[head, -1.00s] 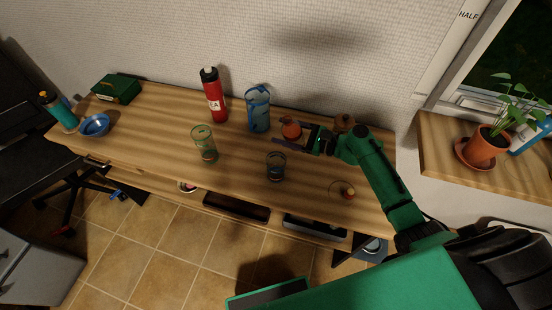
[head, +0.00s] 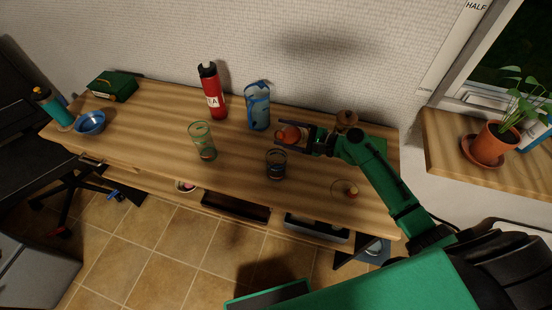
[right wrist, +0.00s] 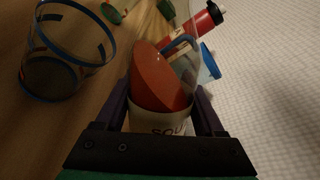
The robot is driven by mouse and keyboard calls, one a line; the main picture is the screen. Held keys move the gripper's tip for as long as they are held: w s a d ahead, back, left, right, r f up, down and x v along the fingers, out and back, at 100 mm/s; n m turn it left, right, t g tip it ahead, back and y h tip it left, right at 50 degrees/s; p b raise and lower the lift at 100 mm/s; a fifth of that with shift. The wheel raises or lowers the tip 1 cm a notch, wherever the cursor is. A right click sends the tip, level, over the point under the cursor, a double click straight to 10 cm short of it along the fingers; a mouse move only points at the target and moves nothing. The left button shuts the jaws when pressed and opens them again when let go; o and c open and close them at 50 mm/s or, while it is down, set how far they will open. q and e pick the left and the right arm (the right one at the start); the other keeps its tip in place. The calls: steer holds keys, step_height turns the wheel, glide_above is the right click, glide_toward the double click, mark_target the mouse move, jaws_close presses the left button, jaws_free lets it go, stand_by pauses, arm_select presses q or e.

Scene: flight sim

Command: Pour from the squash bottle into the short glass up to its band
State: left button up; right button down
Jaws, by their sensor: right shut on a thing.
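The squash bottle (head: 288,135) holds orange-red liquid and has a white label, partly readable in the right wrist view (right wrist: 163,78). My right gripper (head: 303,138) is shut on it; its fingers flank the bottle in the right wrist view (right wrist: 158,112). The bottle looks tilted, with its liquid surface aslant. The short glass (head: 276,165) stands upright on the table, just in front of the bottle in the head view. Its blue bands show in the right wrist view (right wrist: 68,50). I see no stream between them; whether the glass holds liquid is unclear. My left gripper is not in view.
A taller green-rimmed glass (head: 203,142) stands left of the short glass. A blue-patterned jug (head: 258,106) and a red flask (head: 213,92) stand behind. A small clear vessel (head: 344,190) is near the right front edge. The table's left middle is clear.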

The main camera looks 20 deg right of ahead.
steer(key=shift+s+r, duration=0.3)
steer(key=shift+s, duration=0.05)
steer(key=shift+w+f, duration=0.15)
steer(key=shift+w, duration=0.25)
steer(key=shift+s+d+r, duration=0.1)
steer(key=shift+s+r, duration=0.1)
steer(key=shift+s, duration=0.15)
steer(key=shift+w+f+n, duration=0.1)
steer(key=shift+w+n, duration=0.2)
steer(key=shift+w, duration=0.05)
steer(key=shift+s+d, duration=0.1)
steer(key=shift+s, duration=0.15)
steer(key=shift+w, duration=0.3)
steer(key=shift+s+r, duration=0.2)
steer(key=shift+r, duration=0.05)
steer(key=shift+w+d+f, duration=0.1)
steer(key=shift+w, duration=0.15)
